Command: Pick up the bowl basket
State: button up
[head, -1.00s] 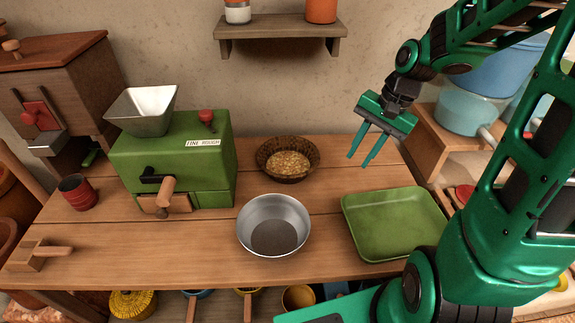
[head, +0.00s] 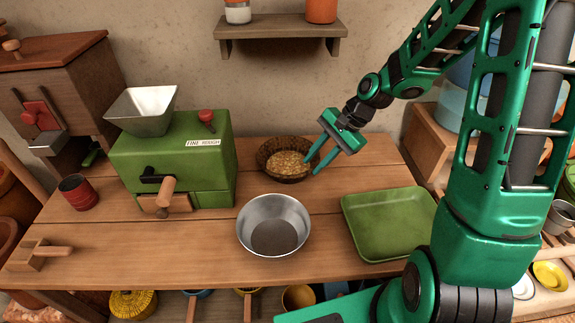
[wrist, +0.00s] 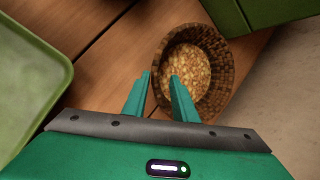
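The bowl basket (head: 268,153) is a round brown woven bowl holding pale yellow grain-like contents. It stands upright at the back of the wooden table, right of the green mill. My gripper (head: 311,166) is open, with its two green fingers apart at the basket's right side in the head view. In the wrist view, the basket (wrist: 228,68) is beyond the fingertips, and one finger of my gripper (wrist: 160,76) overlaps its near rim in the picture. The other fingertip lies just outside the rim. I cannot tell whether either finger touches the basket.
The green mill (head: 170,165) with a metal hopper stands left of the basket. A metal bowl (head: 290,210) is in front, and a green tray (head: 385,245) is at the right. A wall shelf (head: 280,30) is above.

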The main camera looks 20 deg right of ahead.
aim_at(307, 171)
jog(key=x, duration=0.5)
grip_shut()
